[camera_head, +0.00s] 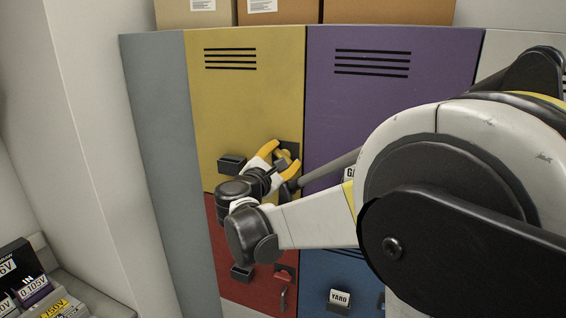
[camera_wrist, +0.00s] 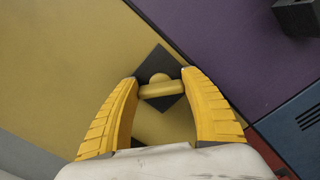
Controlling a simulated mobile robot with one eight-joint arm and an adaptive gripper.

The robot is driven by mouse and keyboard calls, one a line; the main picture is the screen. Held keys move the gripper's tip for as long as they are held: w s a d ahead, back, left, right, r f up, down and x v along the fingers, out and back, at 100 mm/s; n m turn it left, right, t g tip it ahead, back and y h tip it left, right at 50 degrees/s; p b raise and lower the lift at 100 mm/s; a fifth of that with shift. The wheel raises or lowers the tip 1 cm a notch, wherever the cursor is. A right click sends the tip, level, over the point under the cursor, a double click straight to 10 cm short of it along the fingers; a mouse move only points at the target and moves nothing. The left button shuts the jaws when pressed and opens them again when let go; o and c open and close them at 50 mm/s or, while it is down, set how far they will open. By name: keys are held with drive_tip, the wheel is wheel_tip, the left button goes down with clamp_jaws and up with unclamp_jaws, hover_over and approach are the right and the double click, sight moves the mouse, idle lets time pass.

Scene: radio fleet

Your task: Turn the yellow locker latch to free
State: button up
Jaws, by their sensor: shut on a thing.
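The yellow locker (camera_head: 245,105) stands at upper left in the head view, its door closed. Its yellow latch (camera_head: 286,157) is a knob with a bar on a dark square plate (camera_head: 293,149) near the door's right edge. In the wrist view the latch bar (camera_wrist: 160,88) lies between my gripper's fingers, roughly crosswise, on the dark plate (camera_wrist: 166,105). My gripper (camera_wrist: 160,88) has its two yellow fingers at the two ends of the bar, shut on it. In the head view my gripper (camera_head: 279,158) partly hides the latch.
A purple locker (camera_head: 390,110) is to the right, a red locker (camera_head: 228,250) below and a blue locker (camera_head: 345,270) at lower right. Boxes (camera_head: 280,12) stand on top. Labelled items lie at lower left.

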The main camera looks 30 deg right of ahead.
drive_tip(key=m+b, duration=0.1)
drive_tip(key=m, duration=0.1)
drive_tip(key=m+b, duration=0.1)
drive_tip(key=m, duration=0.2)
drive_tip(key=shift+f+m, duration=0.2)
drive_tip(key=shift+m, duration=0.1)
drive_tip(key=m+b, duration=0.1)
drive_tip(key=m, duration=0.3)
drive_tip(key=shift+s+m+b, duration=0.1)
drive_tip(key=shift+m+b, duration=0.25)
drive_tip(key=shift+m, duration=0.05)
drive_tip(key=o, duration=1.2)
drive_tip(key=shift+c, duration=0.2)
drive_tip(key=v, duration=1.2)
